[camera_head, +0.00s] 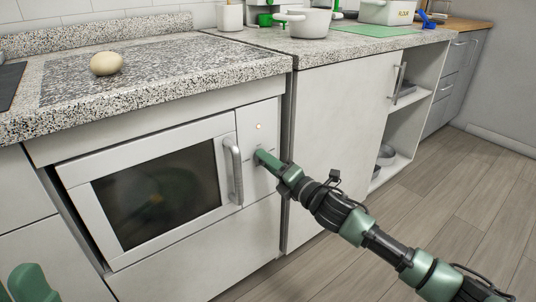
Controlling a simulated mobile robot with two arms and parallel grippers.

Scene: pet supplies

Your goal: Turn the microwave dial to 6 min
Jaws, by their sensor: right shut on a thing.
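The white microwave (75,174) is built in under the speckled counter, its door closed. Its handle (233,170) stands at the right of the dark window. The control panel (262,112) is right of the handle, with a small orange light on it. My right gripper (260,157) is at the panel below the light, shut on the dial, which its fingers hide. The dial's marks and setting cannot be read. Part of my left gripper (32,284) shows at the bottom left corner; its fingertips do not show clearly.
A round pale object (107,63) lies on the speckled counter (180,62). A white pot (309,22) and a green mat (372,30) are at the back. Open shelves (411,122) stand right of a white cabinet door (335,130). The wooden floor (450,190) at the right is clear.

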